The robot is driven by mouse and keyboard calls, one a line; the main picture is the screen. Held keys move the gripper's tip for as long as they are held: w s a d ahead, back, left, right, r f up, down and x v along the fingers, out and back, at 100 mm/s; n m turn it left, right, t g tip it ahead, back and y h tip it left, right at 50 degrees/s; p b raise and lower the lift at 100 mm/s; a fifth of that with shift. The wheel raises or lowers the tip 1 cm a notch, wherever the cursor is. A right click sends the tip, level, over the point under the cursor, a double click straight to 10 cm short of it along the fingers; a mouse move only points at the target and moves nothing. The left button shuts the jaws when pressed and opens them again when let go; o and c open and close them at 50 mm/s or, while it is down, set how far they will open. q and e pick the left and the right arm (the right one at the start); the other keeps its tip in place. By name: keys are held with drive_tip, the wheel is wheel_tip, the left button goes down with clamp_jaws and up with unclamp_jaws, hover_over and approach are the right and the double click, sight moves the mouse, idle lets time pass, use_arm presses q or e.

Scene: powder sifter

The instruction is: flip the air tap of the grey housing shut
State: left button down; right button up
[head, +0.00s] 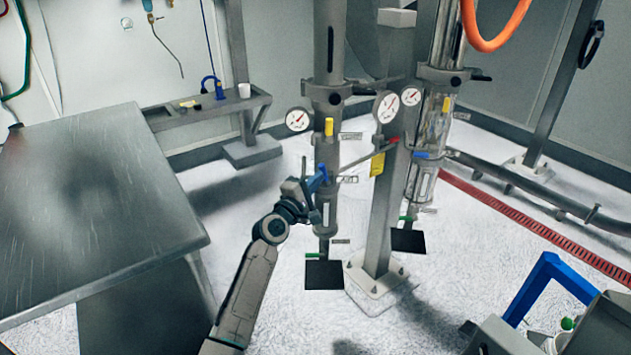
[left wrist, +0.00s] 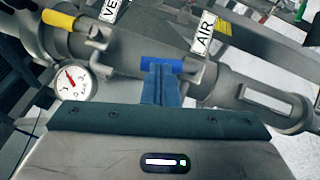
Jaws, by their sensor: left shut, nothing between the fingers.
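The grey housing (head: 328,212) is an upright cylinder in the middle of the head view. Its blue air tap handle (left wrist: 161,64) shows in the left wrist view beside the AIR label (left wrist: 204,34), lying roughly along the housing. My left gripper (head: 312,184) is shut and empty at the housing's left side. In the left wrist view its blue-grey fingertips (left wrist: 161,78) reach the middle of the handle. I cannot tell whether they touch it. In the head view, the gripper and handle nearly merge. My right gripper is not in view.
A yellow handle (head: 329,127) and a gauge (head: 298,120) sit higher on the housing. A grey post (head: 382,215) and a clear housing (head: 433,130) stand to its right. A steel table (head: 95,200) fills the left. White floor is open around the post's base.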

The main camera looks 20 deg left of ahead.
use_arm(q)
drive_tip(key=p, duration=0.1)
drive_tip(key=r+m+p, duration=0.1)
drive_tip(key=p, duration=0.1)
drive_tip(key=shift+w+d+g, duration=0.1)
drive_tip(key=shift+d+g, duration=0.15)
drive_tip(key=shift+g, duration=0.05)
drive_tip(key=shift+d+r+m+p, duration=0.1)
drive_tip(key=shift+m+p, duration=0.3)
drive_tip(key=shift+p, duration=0.15)
drive_tip(key=shift+d+g, duration=0.25)
drive_tip(key=shift+g, duration=0.05)
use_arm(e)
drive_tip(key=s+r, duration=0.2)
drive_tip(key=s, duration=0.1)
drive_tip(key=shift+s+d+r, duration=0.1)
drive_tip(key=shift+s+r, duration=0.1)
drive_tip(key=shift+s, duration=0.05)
use_arm(q)
drive_tip(key=shift+f, duration=0.25)
